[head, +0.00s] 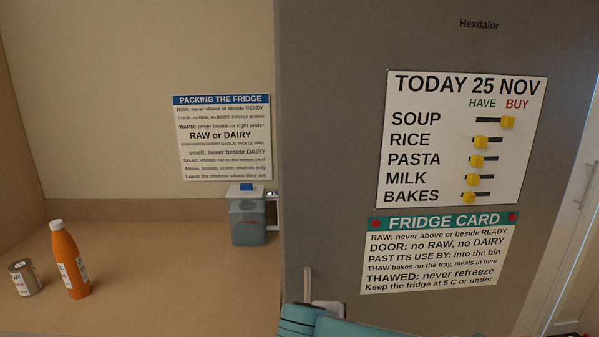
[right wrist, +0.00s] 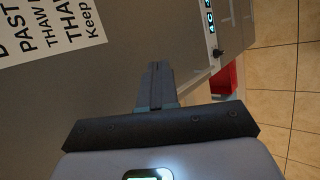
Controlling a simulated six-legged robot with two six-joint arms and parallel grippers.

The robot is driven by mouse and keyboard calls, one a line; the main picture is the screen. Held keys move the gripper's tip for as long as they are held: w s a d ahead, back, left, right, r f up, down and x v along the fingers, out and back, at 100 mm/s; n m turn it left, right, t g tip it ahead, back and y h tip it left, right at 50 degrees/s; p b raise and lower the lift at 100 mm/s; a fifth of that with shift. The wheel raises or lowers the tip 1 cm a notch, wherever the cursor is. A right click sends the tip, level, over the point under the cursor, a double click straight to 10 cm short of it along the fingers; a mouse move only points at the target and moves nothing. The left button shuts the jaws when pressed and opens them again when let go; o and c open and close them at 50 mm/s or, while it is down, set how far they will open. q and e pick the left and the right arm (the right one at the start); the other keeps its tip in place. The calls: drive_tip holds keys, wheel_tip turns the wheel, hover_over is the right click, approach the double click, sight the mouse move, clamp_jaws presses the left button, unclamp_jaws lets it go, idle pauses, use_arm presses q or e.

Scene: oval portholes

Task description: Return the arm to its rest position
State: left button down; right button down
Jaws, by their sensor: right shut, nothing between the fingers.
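My right gripper (right wrist: 157,85) is shut and empty in the right wrist view. Its fingers point up in the picture, in front of the grey fridge door (right wrist: 120,75). The door also fills the right of the head view (head: 330,150) and looks shut. A teal link of my arm shows at the bottom of the head view, in front of the door, near a thin upright handle (head: 307,285). I cannot tell whether it touches the door. My left gripper is not in view.
A white board (head: 450,180) with yellow sliders and a fridge card (head: 430,255) are on the door. An orange bottle (head: 70,262), a can (head: 25,278) and a grey box (head: 247,222) stand on the counter (head: 150,260). A red thing (right wrist: 228,80) is low beside the tiled floor (right wrist: 270,70).

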drive_tip(key=s+f+m+g+y, duration=0.35)
drive_tip(key=s+f, duration=0.35)
drive_tip(key=f, duration=0.6)
drive_tip(key=s+f+m+g+y, duration=0.2)
drive_tip(key=s+f+g+y, duration=0.3)
drive_tip(key=f, duration=0.8)
drive_tip(key=s+d+f+m, duration=0.2)
drive_tip(key=s+f+m, duration=0.3)
drive_tip(key=s+m, duration=0.1)
drive_tip(key=s+d+f+m+t, duration=0.1)
drive_tip(key=s+d+f+m, duration=0.1)
drive_tip(key=s+f+m, duration=0.3)
drive_tip(key=shift+s+d+m, duration=0.3)
drive_tip(key=shift+s+m, duration=0.25)
drive_tip(key=shift+s, duration=0.35)
